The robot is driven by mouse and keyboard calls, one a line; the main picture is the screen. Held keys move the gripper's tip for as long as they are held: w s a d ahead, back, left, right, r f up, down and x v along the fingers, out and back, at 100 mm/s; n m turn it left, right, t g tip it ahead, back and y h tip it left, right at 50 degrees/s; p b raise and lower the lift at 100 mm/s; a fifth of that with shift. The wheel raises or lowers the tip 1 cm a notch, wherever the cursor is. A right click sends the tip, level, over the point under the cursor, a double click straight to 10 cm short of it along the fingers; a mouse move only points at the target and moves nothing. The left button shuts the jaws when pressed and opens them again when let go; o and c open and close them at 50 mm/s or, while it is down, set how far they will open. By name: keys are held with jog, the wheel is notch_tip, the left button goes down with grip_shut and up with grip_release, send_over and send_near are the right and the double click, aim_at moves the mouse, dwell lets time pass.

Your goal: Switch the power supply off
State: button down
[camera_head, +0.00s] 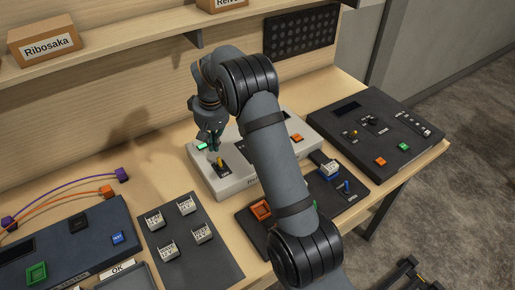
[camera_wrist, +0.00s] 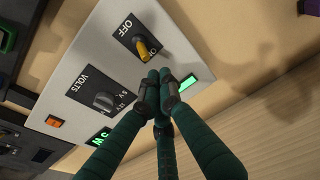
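The power supply is a light grey box (camera_head: 236,184) on the bench; its panel (camera_wrist: 72,62) fills the left of the wrist view. Its yellow switch lever (camera_head: 220,162) stands on a black plate and also shows in the wrist view (camera_wrist: 146,47). The OFF label (camera_wrist: 126,28) is at one end of the plate. The lever leans away from OFF, toward the other label, which is partly hidden. A green light (camera_wrist: 188,84) is lit. My gripper (camera_wrist: 160,78) has its dark green fingertips together, empty, close beside the lever on the side away from OFF. I cannot tell whether they touch.
The VOLTS knob (camera_wrist: 105,101), an orange switch (camera_wrist: 53,121) and a lit green display (camera_wrist: 98,138) share the panel. Dark consoles stand right (camera_head: 375,120) and front left (camera_head: 75,245). A pad with several labelled blocks (camera_head: 190,240) lies in front. A shelf (camera_head: 110,50) runs behind.

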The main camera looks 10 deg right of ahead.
aim_at(217, 154)
jog(key=shift+f+b, duration=0.9)
jog(key=shift+f, duration=0.2)
jog(key=shift+f, duration=0.2)
jog(key=shift+s+d+b, duration=0.1)
jog(key=shift+s+b, duration=0.15)
jog(key=shift+b, duration=0.2)
jog(key=shift+s+d+b, duration=0.3)
jog(key=shift+s+b, duration=0.35)
jog(key=shift+s, duration=0.05)
jog(key=shift+r, duration=0.15)
notch_tip(217, 154, up, 7)
jog(key=p, duration=0.6)
jog(key=shift+w+a+p, duration=0.15)
jog(key=shift+w+p, duration=0.2)
jog(key=shift+w, duration=0.05)
jog(key=shift+f, duration=0.2)
